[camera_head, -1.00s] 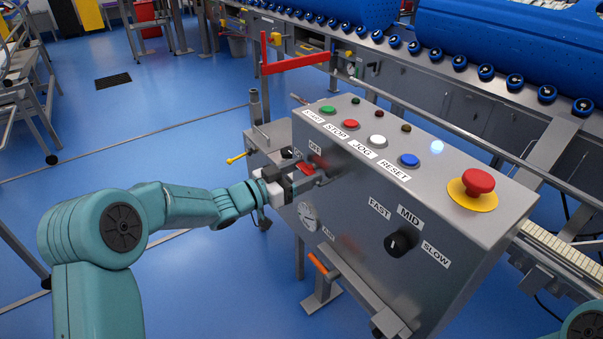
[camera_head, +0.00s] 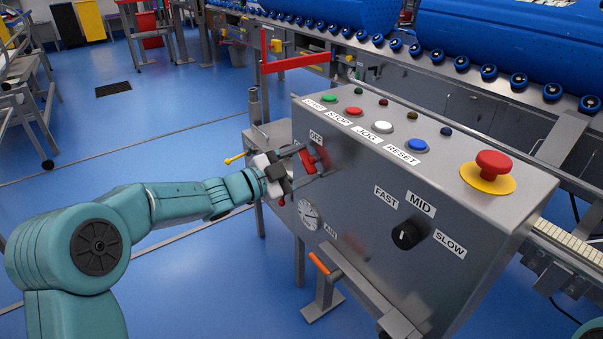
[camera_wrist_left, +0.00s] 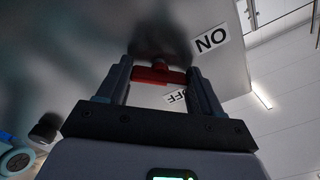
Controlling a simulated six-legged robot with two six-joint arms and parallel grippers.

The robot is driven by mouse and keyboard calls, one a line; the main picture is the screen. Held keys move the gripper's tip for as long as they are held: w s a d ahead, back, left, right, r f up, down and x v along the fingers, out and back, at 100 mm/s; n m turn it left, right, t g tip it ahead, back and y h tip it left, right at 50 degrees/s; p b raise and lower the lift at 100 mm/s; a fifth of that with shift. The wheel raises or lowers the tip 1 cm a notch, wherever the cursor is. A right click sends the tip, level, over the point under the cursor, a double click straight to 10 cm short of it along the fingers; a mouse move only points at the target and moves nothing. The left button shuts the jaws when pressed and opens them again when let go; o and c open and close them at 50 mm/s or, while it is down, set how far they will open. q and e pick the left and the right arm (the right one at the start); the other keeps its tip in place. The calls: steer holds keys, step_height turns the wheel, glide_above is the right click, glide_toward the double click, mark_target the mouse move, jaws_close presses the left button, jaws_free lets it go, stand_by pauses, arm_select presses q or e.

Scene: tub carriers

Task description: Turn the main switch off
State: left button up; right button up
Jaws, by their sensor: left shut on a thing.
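The main switch's red handle (camera_head: 308,161) is on the front face of the grey control box (camera_head: 350,205), at its left end. An OFF label (camera_head: 316,137) shows just above it. My left gripper (camera_head: 306,162) reaches in from the left and is shut on the handle. In the left wrist view the red handle (camera_wrist_left: 156,76) sits between the two fingers, with the ON label (camera_wrist_left: 211,39) to the upper right and the OFF label (camera_wrist_left: 175,96) partly hidden behind a finger. My right gripper is out of view.
Buttons and a red emergency stop (camera_head: 493,165) sit on the box's top. A yellow-tipped rod (camera_head: 235,159) stands out left of my gripper.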

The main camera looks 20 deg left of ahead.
arm_select(q)
steer(key=m+b, duration=0.1)
steer(key=m, duration=0.1)
steer(key=m+b, duration=0.2)
steer(key=shift+f+m, duration=0.2)
steer(key=shift+m, duration=0.1)
steer(key=shift+r+m+b, duration=0.2)
steer(key=shift+m+b, duration=1.45)
steer(key=shift+m, duration=0.85)
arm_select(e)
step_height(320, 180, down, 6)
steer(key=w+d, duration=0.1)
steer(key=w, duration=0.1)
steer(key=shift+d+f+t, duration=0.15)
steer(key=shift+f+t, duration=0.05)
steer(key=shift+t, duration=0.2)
arm_select(q)
steer(key=o, duration=1.1)
steer(key=shift+r, duration=0.1)
steer(key=shift+c, duration=0.2)
steer(key=shift+a, duration=0.1)
